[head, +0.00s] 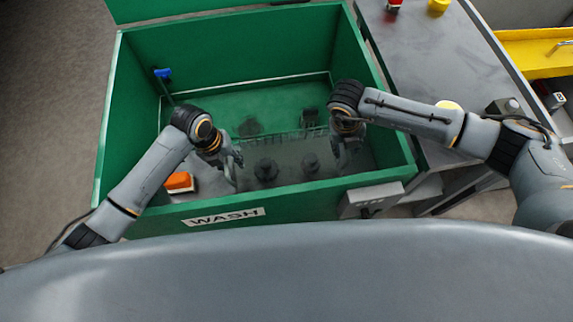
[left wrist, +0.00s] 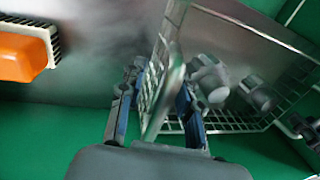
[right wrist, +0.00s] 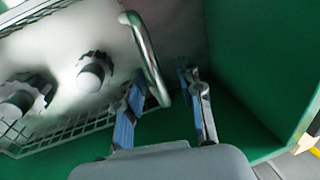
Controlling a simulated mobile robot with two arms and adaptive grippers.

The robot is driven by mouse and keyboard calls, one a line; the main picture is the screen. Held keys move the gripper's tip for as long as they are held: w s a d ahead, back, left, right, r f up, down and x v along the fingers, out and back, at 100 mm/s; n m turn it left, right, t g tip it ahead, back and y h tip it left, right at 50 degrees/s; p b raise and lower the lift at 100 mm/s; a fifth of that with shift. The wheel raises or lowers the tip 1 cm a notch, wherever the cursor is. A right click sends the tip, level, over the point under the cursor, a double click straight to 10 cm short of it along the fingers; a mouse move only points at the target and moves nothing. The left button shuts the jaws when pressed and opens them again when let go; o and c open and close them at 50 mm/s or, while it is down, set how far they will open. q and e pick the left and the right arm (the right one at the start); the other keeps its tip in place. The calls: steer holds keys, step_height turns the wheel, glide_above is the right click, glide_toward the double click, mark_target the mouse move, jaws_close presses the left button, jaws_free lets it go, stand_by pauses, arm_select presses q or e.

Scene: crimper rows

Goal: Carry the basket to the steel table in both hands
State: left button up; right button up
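The wire basket (head: 300,134) sits inside the green wash tank and holds several dark knobbed parts. My left gripper (head: 234,160) is at the basket's left end. In the left wrist view the left handle (left wrist: 164,95) passes between its open fingers (left wrist: 158,85), with space beside it. My right gripper (head: 346,150) is at the right end. In the right wrist view the right handle (right wrist: 150,60) reaches between its open fingers (right wrist: 162,85), not clasped. The steel table (head: 430,60) stands right of the tank in the head view.
The green tank's walls (head: 205,203) surround the basket. An orange brush (head: 180,182) lies at the tank's left front; a blue-topped item (head: 162,73) is at its left wall. Red (head: 394,5) and yellow (head: 438,6) objects stand on the table's far end. Its middle is clear.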

arm_select(q)
jaws_close()
arm_select(e)
jaws_close()
arm_select(q)
steer(key=shift+w+r, duration=0.1)
steer(key=shift+r, duration=0.05)
arm_select(e)
steer(key=shift+w+r, duration=0.1)
